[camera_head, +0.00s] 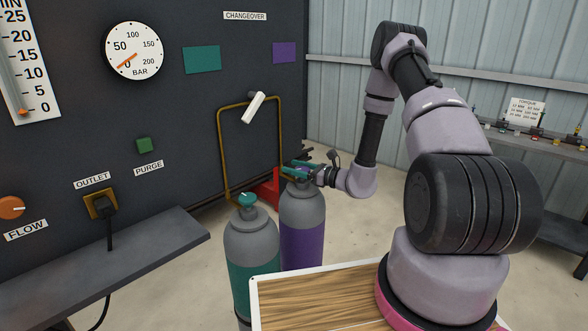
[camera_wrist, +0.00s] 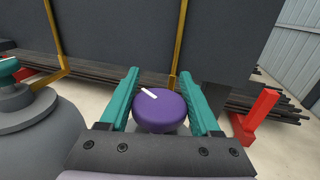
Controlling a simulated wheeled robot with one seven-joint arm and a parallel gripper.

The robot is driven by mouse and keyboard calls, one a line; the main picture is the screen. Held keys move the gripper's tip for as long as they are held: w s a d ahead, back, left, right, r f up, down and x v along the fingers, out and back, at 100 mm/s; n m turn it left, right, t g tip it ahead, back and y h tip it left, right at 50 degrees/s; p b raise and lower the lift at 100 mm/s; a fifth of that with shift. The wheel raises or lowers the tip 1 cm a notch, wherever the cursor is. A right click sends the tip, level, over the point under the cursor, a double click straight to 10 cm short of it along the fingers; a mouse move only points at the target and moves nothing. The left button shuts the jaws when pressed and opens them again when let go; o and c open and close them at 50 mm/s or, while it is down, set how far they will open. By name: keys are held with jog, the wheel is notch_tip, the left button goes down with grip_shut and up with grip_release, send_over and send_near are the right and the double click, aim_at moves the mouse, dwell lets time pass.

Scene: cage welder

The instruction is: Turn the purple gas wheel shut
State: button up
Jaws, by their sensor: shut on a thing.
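The purple gas wheel (camera_wrist: 160,110) is a round knob with a white mark on its top, seen in the wrist view. My gripper (camera_wrist: 162,88) has its two teal fingers on either side of the wheel and is shut on it. The white mark points to the upper left in that view. In the head view my gripper (camera_head: 300,168) is at the top of the grey and purple cylinder (camera_head: 302,235), and it hides the wheel there.
A grey and teal cylinder (camera_head: 252,262) with a teal wheel (camera_head: 247,200) stands close on the left. A brown pipe (camera_head: 221,160) and white lever (camera_head: 253,107) are on the panel behind. Dark rods and a red bracket (camera_wrist: 257,117) lie low behind the cylinders.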

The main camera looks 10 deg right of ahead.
jog(key=m+t+h, duration=0.1)
jog(key=m+h, duration=0.1)
jog(key=d+m+t+h, duration=0.1)
jog(key=m+t+h, duration=0.1)
jog(key=h, duration=0.1)
jog(key=m+t+h, duration=0.2)
jog(key=h, duration=0.1)
jog(key=shift+w+d, duration=0.15)
jog(key=shift+w, duration=0.2)
jog(key=m+h, duration=0.2)
jog(key=d+m+h, duration=0.1)
jog(key=h, duration=0.2)
jog(key=m+t+h, duration=0.1)
jog(key=m+h, duration=0.1)
jog(key=h, duration=0.1)
jog(key=shift+w+d+m, duration=0.1)
jog(key=shift+d+m, duration=0.15)
jog(key=shift+m, duration=0.05)
jog(key=shift+h, duration=0.4)
jog(key=o, duration=1.4)
jog(key=shift+c, duration=0.2)
jog(key=s, duration=0.3)
jog(key=s+a, duration=0.1)
jog(key=s, duration=0.5)
jog(key=shift+s+a, duration=0.2)
jog(key=shift+a, duration=0.15)
jog(key=shift+s, duration=0.6)
